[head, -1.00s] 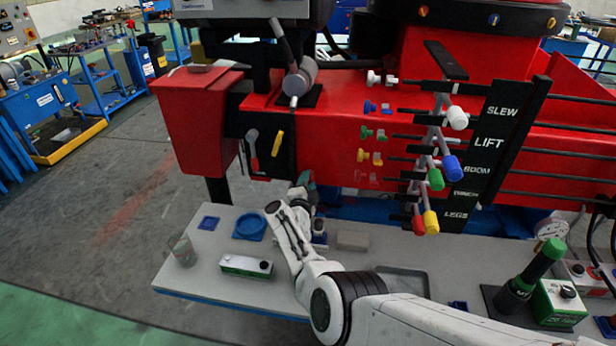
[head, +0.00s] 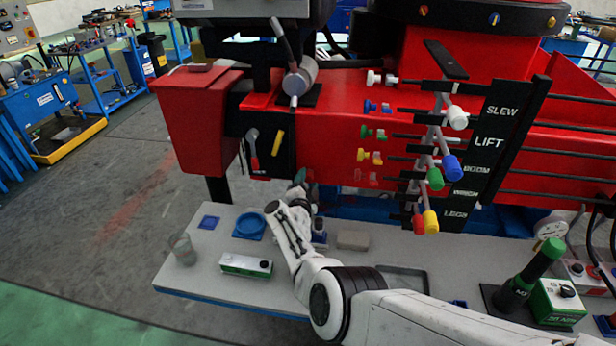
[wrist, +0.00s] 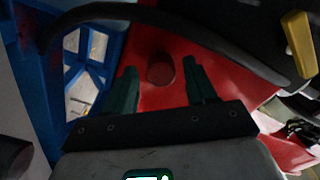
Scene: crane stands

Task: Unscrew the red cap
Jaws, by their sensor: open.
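The red cap (wrist: 160,71) is a short, dark red round knob on the red crane body. In the wrist view it lies between the two green fingertips of my gripper (wrist: 159,66), with a gap on each side. My gripper is open and holds nothing. In the head view my gripper (head: 302,184) is in front of the lower part of the red crane, above the bench. It is small there and partly hidden by my own arm. How far the fingertips are from the cap cannot be told.
The grey bench (head: 200,270) below carries a blue round dish (head: 250,226), a green-and-white box (head: 246,265) and a grey block (head: 352,240). Coloured levers (head: 436,180) hang to the right. A dark hose (wrist: 190,28) and a yellow handle (wrist: 299,45) are close by in the wrist view.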

